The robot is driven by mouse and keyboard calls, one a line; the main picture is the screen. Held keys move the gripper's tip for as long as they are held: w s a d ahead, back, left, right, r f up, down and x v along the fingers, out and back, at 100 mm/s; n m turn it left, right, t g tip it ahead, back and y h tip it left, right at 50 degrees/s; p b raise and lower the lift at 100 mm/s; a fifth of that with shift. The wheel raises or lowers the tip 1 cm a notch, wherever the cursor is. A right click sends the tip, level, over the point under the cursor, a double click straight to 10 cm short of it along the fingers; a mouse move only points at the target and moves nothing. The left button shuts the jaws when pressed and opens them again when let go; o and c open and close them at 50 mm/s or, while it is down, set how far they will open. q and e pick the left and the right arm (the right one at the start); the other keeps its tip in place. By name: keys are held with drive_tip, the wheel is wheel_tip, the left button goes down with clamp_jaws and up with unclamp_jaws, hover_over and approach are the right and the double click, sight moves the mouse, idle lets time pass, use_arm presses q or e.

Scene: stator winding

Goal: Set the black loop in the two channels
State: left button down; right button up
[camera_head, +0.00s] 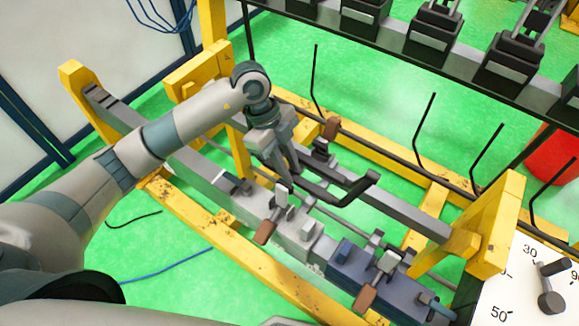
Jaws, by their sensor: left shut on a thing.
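My left gripper (280,168) reaches in from the left and points down over the middle of the yellow frame. It is shut on a dark bent bar, which looks like the black loop (338,198). The loop's free end turns up to the right, above the long grey rails. Part of the loop is hidden by the fingers. Below lie a light grey block (292,236) and a blue-grey block (348,262) with brown-handled clamps. I cannot make out the two channels clearly, nor whether the loop touches anything. My right gripper is not in view.
The yellow frame (185,215) surrounds the work, with an upright post (492,225) at right. Clamp handles (266,232) stick up near the loop. A dark rack (400,50) with thin hanging rods is behind. A dial panel (520,290) is at lower right.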

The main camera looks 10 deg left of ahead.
use_arm(q)
drive_tip(key=shift+f+b, duration=0.85)
drive_tip(key=shift+f, duration=0.75)
drive_tip(key=shift+f, duration=0.2)
drive_tip(key=shift+f+b, duration=0.45)
drive_tip(key=shift+f, duration=0.25)
idle(0.4)
drive_tip(key=c, duration=1.1)
unclamp_jaws()
